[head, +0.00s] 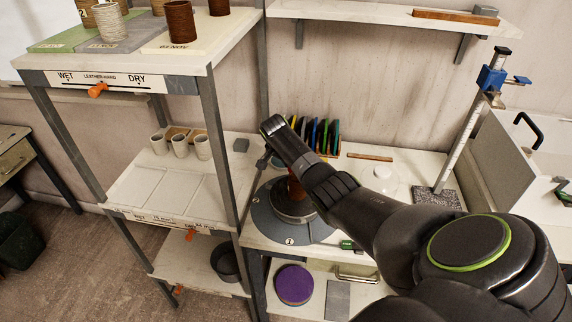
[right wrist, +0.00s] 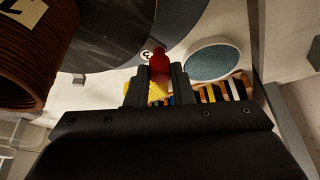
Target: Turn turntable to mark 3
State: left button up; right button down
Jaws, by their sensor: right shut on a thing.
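The turntable (head: 264,222) is a dark grey disc on the white bench in the head view. A reddish-brown pot (head: 295,187) stands on its raised centre, partly hidden by my right arm. A round numbered label (head: 289,241) sits on its near side, too small to read surely. In the right wrist view the disc (right wrist: 110,45) shows behind my right gripper (right wrist: 158,85), with a label reading 3 (right wrist: 146,55) beside the fingers. That gripper is shut on a red knob (right wrist: 160,66). The ribbed brown pot (right wrist: 35,52) is close at left. My left gripper is out of view.
Coloured discs (head: 318,135) stand in a rack behind the turntable. A shelf unit (head: 215,130) with cups stands close on the left. A height gauge (head: 470,120) stands on the right. A blue textured round pad (right wrist: 212,61) lies beside the disc.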

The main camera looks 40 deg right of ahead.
jog(key=shift+s+d+r+m+g, duration=0.1)
jog(key=shift+s+d+m+g, duration=0.25)
jog(key=shift+d+m, duration=0.45)
jog(key=shift+s+d+r+m+g, duration=0.1)
jog(key=shift+s+d+m+g, duration=0.15)
jog(key=shift+s+d+m, duration=0.45)
jog(key=shift+w+f+m, duration=0.1)
jog(key=shift+w+m, duration=0.05)
jog(key=shift+m, duration=0.25)
jog(key=c, duration=1.3)
grip_release()
jog(key=shift+o, duration=0.2)
jog(key=shift+f, duration=0.1)
